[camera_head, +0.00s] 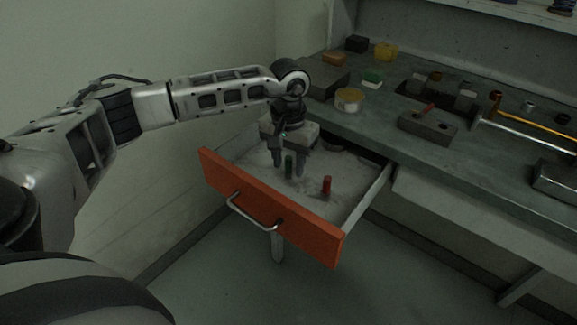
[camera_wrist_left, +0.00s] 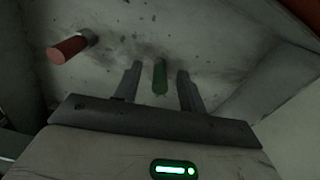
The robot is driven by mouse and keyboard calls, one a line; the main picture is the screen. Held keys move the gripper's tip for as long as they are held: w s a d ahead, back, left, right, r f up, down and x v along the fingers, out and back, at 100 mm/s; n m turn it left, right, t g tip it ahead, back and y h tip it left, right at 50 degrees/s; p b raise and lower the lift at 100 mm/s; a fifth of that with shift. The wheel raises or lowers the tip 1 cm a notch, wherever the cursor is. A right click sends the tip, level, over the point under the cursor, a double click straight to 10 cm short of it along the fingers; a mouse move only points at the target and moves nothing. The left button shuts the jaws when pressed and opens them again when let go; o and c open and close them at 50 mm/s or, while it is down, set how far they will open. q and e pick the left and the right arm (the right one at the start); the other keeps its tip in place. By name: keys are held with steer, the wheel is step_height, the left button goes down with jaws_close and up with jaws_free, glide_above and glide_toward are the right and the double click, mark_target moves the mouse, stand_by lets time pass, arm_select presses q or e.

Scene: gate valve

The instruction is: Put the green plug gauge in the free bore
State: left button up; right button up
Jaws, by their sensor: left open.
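The green plug gauge (camera_head: 289,166) stands upright in the open drawer. My left gripper (camera_head: 288,170) is open over it, with one finger on each side. In the left wrist view the green plug gauge (camera_wrist_left: 160,77) shows between the two open fingers (camera_wrist_left: 158,88), with gaps on both sides. A grey block (camera_head: 427,127) on the bench has a red plug in its top. I cannot make out a free bore in it at this size. My right gripper is not in view.
A red plug (camera_head: 327,187) stands in the drawer, right of my left gripper; it also shows in the left wrist view (camera_wrist_left: 68,49). The drawer's orange front (camera_head: 268,207) and side walls surround the gripper.

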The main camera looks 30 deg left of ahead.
arm_select(q)
jaws_close()
steer(key=shift+r, duration=0.2)
